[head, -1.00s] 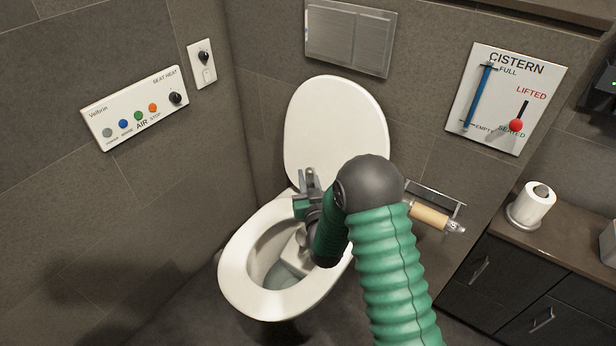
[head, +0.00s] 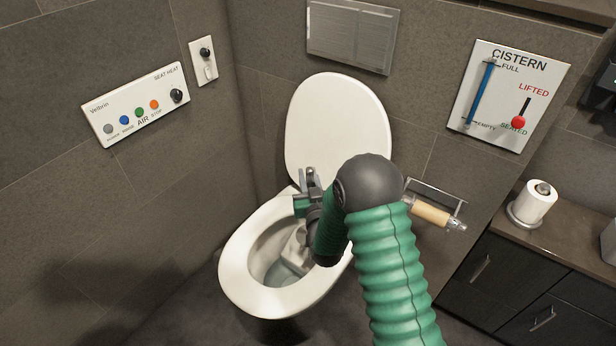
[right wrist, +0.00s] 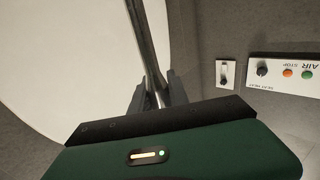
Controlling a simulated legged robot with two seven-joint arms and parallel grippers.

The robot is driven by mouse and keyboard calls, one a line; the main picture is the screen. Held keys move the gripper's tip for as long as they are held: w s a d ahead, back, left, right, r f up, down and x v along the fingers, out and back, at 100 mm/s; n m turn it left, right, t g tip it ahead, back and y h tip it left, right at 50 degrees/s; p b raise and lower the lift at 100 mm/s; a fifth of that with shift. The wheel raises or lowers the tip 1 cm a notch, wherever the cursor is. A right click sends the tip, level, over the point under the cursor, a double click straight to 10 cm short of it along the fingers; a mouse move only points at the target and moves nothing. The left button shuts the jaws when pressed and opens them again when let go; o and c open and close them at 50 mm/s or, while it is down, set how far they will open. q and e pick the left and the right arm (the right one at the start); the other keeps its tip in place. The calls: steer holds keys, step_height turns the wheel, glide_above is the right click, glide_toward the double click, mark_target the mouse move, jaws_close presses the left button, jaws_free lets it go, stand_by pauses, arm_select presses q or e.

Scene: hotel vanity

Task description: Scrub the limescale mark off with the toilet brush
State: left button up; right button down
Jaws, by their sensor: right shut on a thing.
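The toilet bowl (head: 238,268) stands open, its lid (head: 335,125) raised against the wall. My right gripper (head: 309,187) is over the back left of the bowl, partly hidden by my own green arm. In the right wrist view its fingers (right wrist: 155,95) are shut on a grey metal rod, the toilet brush handle (right wrist: 144,45). A pale block-like shape (head: 296,252) sits low inside the bowl under the gripper; I cannot tell if it is the brush head. I cannot make out the limescale mark. My left gripper is not in view.
A flush plate (head: 352,36) is above the lid. A cistern panel (head: 508,95), a paper holder (head: 436,196) and a dark cabinet (head: 500,285) with a spare roll (head: 536,204) stand right.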

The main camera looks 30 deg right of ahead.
steer(key=shift+f, duration=0.3)
steer(key=shift+w+a+b, duration=0.8)
steer(key=shift+w+a, duration=0.6)
steer(key=shift+w, duration=2.1)
steer(key=shift+s+d+f, duration=0.1)
steer(key=shift+s+d, duration=0.4)
steer(key=shift+s, duration=0.65)
steer(key=shift+s+d+r, duration=0.1)
steer(key=shift+s+d, duration=0.35)
steer(key=shift+s, duration=0.75)
steer(key=shift+s+d+f, duration=0.1)
steer(key=shift+s+d, duration=0.4)
steer(key=shift+s, duration=0.65)
steer(key=shift+r+p, duration=2.05)
steer(key=shift+r, duration=0.5)
